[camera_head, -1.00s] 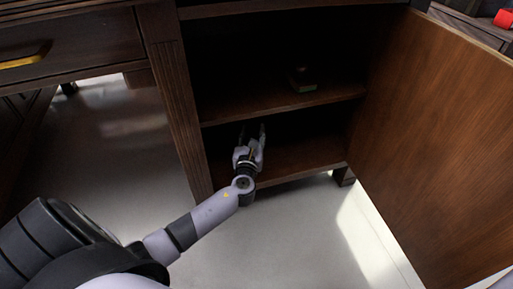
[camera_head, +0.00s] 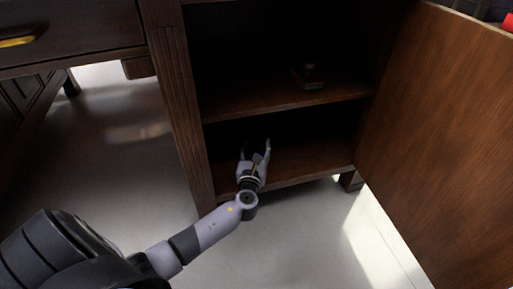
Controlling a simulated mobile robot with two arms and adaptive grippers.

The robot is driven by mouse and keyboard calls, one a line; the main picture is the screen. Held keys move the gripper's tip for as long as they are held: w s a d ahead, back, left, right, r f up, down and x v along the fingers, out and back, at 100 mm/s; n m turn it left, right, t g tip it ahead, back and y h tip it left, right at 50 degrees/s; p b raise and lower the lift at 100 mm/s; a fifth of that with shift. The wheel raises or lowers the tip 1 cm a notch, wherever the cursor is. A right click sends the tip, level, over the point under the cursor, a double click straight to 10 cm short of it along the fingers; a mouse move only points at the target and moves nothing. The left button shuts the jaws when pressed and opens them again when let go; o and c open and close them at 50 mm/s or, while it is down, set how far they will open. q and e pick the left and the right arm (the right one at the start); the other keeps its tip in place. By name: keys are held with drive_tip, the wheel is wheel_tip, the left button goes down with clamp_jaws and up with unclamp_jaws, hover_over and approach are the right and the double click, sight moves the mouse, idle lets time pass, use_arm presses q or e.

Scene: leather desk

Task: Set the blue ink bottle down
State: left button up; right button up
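My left gripper (camera_head: 256,148) reaches into the lower compartment of the open desk cabinet, just above its bottom board (camera_head: 300,163). Its two fingers stand apart and point into the cabinet, with a dark gap between them. I cannot make out a blue ink bottle between the fingers or anywhere else; the inside of the compartment is very dark. My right gripper is not in view.
A small dark object with a greenish base (camera_head: 309,80) sits on the shelf (camera_head: 290,100) above my gripper. The cabinet door (camera_head: 440,130) stands open at the right. A fluted post (camera_head: 176,110) borders the left. A drawer (camera_head: 70,25) is at upper left.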

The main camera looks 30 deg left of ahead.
use_arm(q)
drive_tip(key=o, duration=0.3)
drive_tip(key=shift+r, duration=0.1)
